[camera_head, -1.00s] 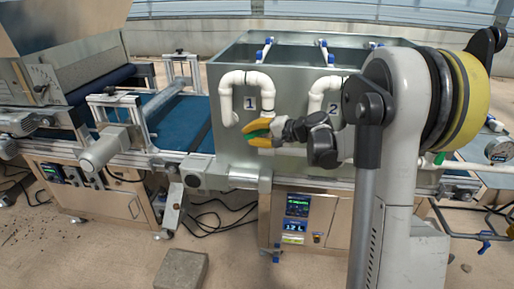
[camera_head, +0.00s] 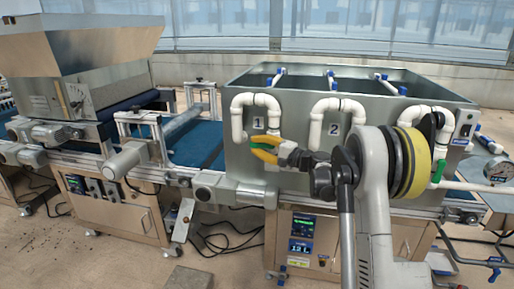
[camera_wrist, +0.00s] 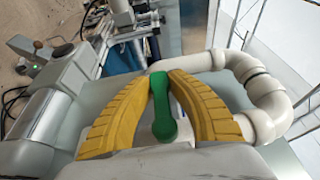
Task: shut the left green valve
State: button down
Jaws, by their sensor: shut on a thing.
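The left green valve handle (camera_wrist: 163,108) shows in the wrist view between my two yellow fingers, by the white pipe (camera_wrist: 260,90). My gripper (camera_wrist: 160,85) is shut on it, with one finger on each side. In the head view my gripper (camera_head: 254,146) is at the front of the metal tank (camera_head: 300,180), just below the pipe marked 1 (camera_head: 258,100). The handle is mostly hidden by the fingers there. Another green handle (camera_head: 438,170) is at the tank's right end, beyond my arm.
A second white pipe marked 2 (camera_head: 320,108) stands right of my gripper on the tank front. A grey motor cylinder (camera_head: 124,160) and the blue conveyor belt (camera_head: 195,145) are to the left. A control box with a display (camera_head: 300,235) is below.

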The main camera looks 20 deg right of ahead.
jog(key=shift+r, duration=0.1)
jog(key=c, duration=1.2)
grip_release()
jog(key=shift+a, duration=0.15)
jog(key=shift+s+d, duration=0.25)
jog(key=shift+d, duration=0.1)
jog(key=v, duration=1.1)
jog(key=shift+s, duration=0.15)
jog(key=shift+a, duration=0.1)
